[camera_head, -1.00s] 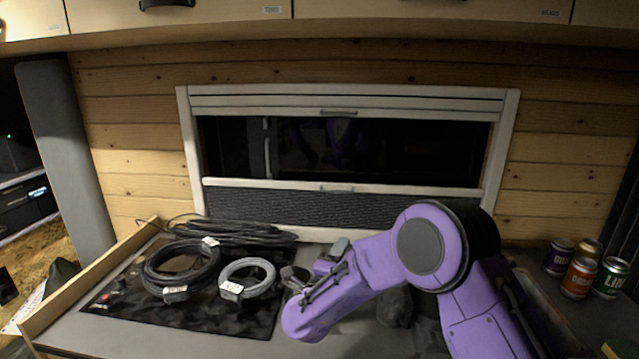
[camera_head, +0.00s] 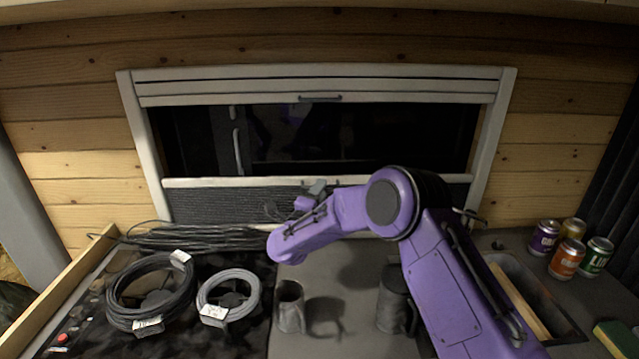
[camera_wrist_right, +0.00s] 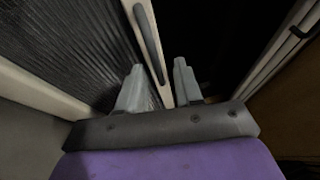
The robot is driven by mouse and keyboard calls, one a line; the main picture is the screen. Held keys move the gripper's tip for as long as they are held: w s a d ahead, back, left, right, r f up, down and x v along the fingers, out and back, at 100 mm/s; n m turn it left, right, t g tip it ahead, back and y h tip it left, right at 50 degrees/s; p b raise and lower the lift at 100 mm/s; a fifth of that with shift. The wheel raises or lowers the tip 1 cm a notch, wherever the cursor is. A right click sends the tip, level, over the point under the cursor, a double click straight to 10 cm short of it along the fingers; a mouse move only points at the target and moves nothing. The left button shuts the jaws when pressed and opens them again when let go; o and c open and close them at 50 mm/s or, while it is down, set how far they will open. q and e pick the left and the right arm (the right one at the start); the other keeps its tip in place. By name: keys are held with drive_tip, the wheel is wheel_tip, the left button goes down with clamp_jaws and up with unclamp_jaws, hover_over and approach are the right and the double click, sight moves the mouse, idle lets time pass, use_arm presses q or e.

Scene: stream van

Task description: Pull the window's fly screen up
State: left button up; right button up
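The window's fly screen (camera_head: 225,205) is a dark ribbed panel across the lower part of the window, topped by a pale rail (camera_head: 230,182). In the right wrist view the ribbed screen (camera_wrist_right: 65,45) lies left of the rail (camera_wrist_right: 163,88), which carries a dark handle (camera_wrist_right: 148,42). My right gripper (camera_head: 318,187) is at the middle of the rail in the head view. In the right wrist view its grey fingers (camera_wrist_right: 159,66) are apart, one on each side of the rail near the handle's end; contact is unclear. My left gripper is out of view.
The upper blind (camera_head: 240,90) has its own handle (camera_head: 320,98). Coiled cables (camera_head: 150,290) lie on a dark mat at left. Two dark mugs (camera_head: 290,308) (camera_head: 393,305) stand below my arm. Several cans (camera_head: 566,258) stand at right beside a sink (camera_head: 540,300).

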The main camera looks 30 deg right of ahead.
drive_tip(key=shift+w+d, duration=0.3)
drive_tip(key=shift+w, duration=0.3)
drive_tip(key=shift+s+r, duration=0.15)
drive_tip(key=shift+c, duration=1.2)
clamp_jaws()
